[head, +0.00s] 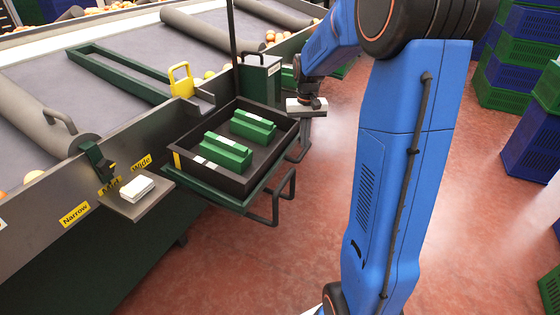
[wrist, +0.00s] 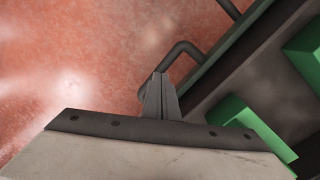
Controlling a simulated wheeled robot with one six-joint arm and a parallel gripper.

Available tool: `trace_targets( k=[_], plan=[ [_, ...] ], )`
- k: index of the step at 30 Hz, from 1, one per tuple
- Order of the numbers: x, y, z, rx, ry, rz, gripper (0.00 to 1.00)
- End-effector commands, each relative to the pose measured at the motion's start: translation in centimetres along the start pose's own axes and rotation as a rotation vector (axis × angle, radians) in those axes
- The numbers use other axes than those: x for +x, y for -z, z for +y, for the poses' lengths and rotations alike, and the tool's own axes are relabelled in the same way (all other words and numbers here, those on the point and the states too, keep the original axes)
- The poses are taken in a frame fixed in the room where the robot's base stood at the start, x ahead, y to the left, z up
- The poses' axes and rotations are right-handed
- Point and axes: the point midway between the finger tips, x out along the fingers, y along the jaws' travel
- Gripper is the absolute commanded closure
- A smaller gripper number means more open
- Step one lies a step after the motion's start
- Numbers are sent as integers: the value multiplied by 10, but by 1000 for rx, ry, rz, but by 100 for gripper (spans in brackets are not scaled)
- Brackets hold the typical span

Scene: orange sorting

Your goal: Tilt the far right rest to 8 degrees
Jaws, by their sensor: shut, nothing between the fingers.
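Two green rests lie in a dark tray (head: 179,162) on the stand beside the conveyor. The far right rest (head: 253,127) has a white label strip on it; its tilt angle is too small to read. The nearer left rest (head: 227,152) looks alike. My gripper (head: 306,106) hangs just outside the tray's right corner in the head view, apart from both rests. In the wrist view its fingers (wrist: 158,80) are together and empty, beside the tray's dark wall. Two green pieces show at the right of the wrist view; I cannot tell which rest is which.
A dark bent tube frame (head: 276,205) projects below the tray. A yellow padlock-shaped piece (head: 181,80) and a grey-green box (head: 260,77) stand behind it. A small shelf (head: 133,202) holds a white block at the left. Open red floor (wrist: 70,60) lies outside the tray.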

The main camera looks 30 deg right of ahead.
Motion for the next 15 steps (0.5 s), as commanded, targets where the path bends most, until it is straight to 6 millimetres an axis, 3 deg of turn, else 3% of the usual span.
trace_targets(
  k=[15],
  plan=[
    [-34,0,0,0,0,0,100]
  ],
)
